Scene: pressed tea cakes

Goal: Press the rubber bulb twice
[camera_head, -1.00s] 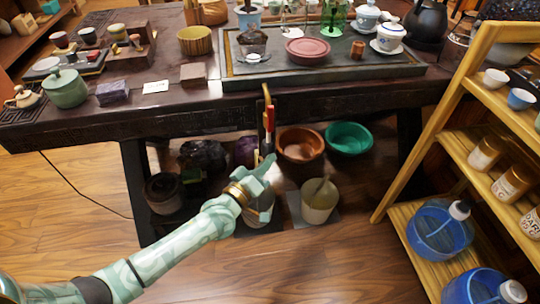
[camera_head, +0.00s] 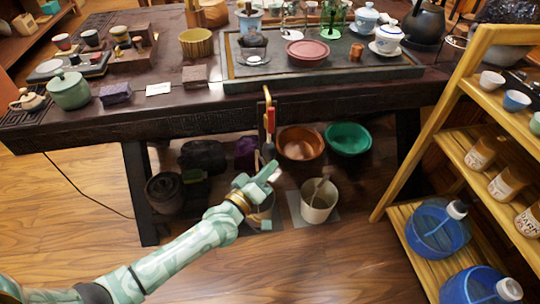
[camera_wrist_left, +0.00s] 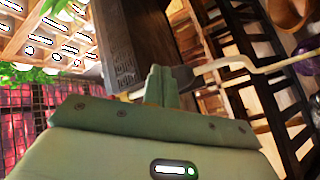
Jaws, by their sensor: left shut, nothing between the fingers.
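My left gripper (camera_head: 270,172) is shut and empty, in front of the table's lower edge. It also shows in the wrist view (camera_wrist_left: 160,86), with its fingers together. A thin upright item with a red part (camera_head: 270,118) hangs at the table's front edge, just above the gripper. Its dark lower end (camera_head: 267,152) is close above the fingertips; I cannot tell whether they touch. I cannot make out for sure which thing is the rubber bulb. My right gripper is not in view.
The dark table (camera_head: 200,122) carries tea ware. Below it stand a copper basin (camera_head: 300,143), a green basin (camera_head: 348,139) and a pale bucket (camera_head: 319,202). A wooden shelf (camera_head: 455,120) stands at the right. Floor in front is clear.

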